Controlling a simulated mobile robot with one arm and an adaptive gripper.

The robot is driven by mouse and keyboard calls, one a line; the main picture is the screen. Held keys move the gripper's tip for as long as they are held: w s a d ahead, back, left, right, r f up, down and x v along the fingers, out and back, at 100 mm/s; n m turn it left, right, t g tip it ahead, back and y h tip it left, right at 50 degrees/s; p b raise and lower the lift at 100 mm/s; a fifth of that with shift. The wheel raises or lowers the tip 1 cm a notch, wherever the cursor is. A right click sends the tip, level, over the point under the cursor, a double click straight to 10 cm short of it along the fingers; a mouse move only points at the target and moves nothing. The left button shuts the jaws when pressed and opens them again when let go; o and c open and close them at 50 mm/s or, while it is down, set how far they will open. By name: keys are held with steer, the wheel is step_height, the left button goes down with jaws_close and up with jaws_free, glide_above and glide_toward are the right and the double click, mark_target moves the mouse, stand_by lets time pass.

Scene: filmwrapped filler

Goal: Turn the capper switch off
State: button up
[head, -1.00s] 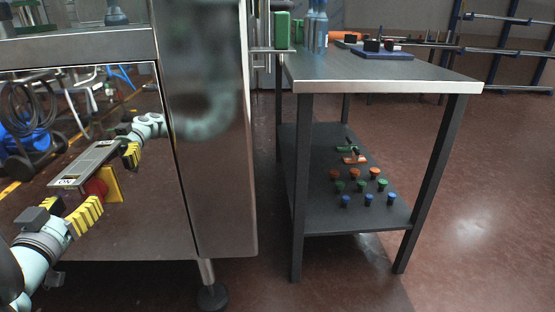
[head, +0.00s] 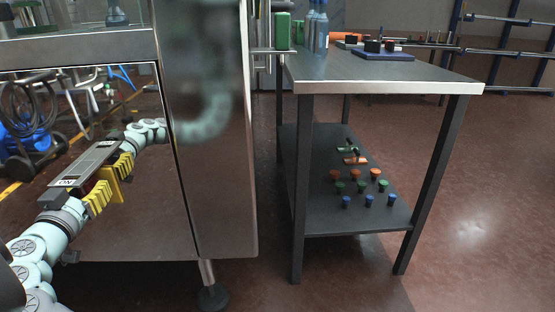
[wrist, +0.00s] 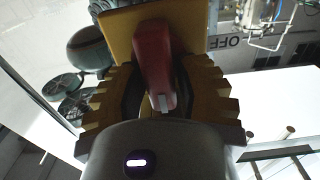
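The capper switch is a grey box (head: 88,165) with an "ON" label, a yellow plate (head: 116,186) and a red handle, on the steel cabinet front at the left of the head view. In the wrist view the red handle (wrist: 155,65) stands before the yellow plate (wrist: 118,30), with an upside-down "OFF" label (wrist: 236,41) to its right. My gripper (head: 108,190) has yellow toothed fingers and is at the switch. In the wrist view my gripper (wrist: 160,85) has one finger on each side of the handle, apparently open, with dark gaps beside it. The head view hides the handle.
The shiny cabinet panel (head: 120,235) mirrors my arm and the room. To its right stands a steel-topped table (head: 375,72) with bottles (head: 320,30) and a blue tray (head: 385,55). Its lower shelf (head: 310,190) carries several coloured knobs. The floor (head: 465,200) at right is clear.

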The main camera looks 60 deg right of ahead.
steer(key=shift+a, duration=0.1)
jaws_close()
steer(key=shift+n, duration=0.3)
steer(key=n, duration=0.2)
steer(key=shift+w+a+f+n, duration=0.1)
steer(key=shift+w+a+n, duration=0.05)
steer(key=shift+n, duration=0.25)
steer(key=n, duration=0.3)
steer(key=shift+w+a+n, duration=0.1)
steer(key=shift+w+n, duration=0.05)
steer(key=shift+n, duration=0.15)
steer(key=n, duration=0.2)
steer(key=n+p, duration=0.1)
steer(key=n, duration=0.1)
steer(key=n+p, duration=0.1)
steer(key=n, duration=0.1)
steer(key=shift+w+a+f, duration=0.1)
steer(key=shift+f, duration=0.2)
steer(key=shift+f+n+p, duration=0.15)
steer(key=shift+n+p, duration=0.3)
steer(key=shift+n, duration=0.75)
steer(key=shift+f+n+p, duration=0.1)
steer(key=shift+n+p, duration=0.3)
steer(key=shift+n, duration=0.8)
steer(key=shift+o, duration=2.3)
jaws_free()
steer(key=shift+w, duration=0.1)
